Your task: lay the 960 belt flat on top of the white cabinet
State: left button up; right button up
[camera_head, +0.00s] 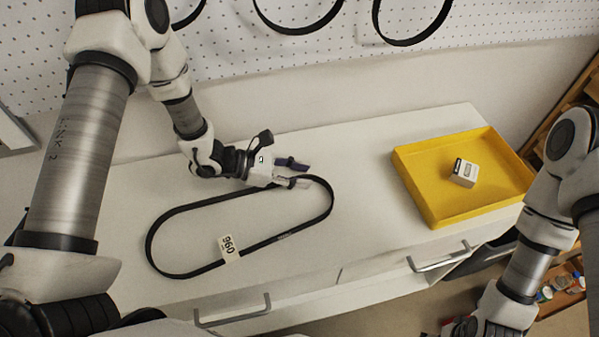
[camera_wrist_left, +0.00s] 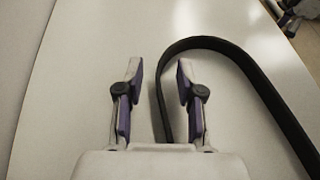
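The black 960 belt (camera_head: 148,243) lies as a long, open loop on the white cabinet (camera_head: 360,150) top, with its white "960" tag (camera_head: 229,248) on the near strand. It looks flat. My left gripper (camera_head: 303,175) is over the belt's right end, fingers apart. In the left wrist view, the left gripper (camera_wrist_left: 160,72) is open with nothing clamped. The belt (camera_wrist_left: 270,95) curves there beside and partly behind the right finger, with one strand running between the fingers; whether they touch is unclear.
A yellow tray (camera_head: 430,218) holding a small white box (camera_head: 464,173) stands on the cabinet's right part. More belts (camera_head: 409,42) hang on the pegboard (camera_head: 490,20) behind. Drawer handles (camera_head: 233,311) stick out at the front. The cabinet top between belt and tray is clear.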

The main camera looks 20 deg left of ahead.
pick_arm(q)
jog(key=v, duration=1.2)
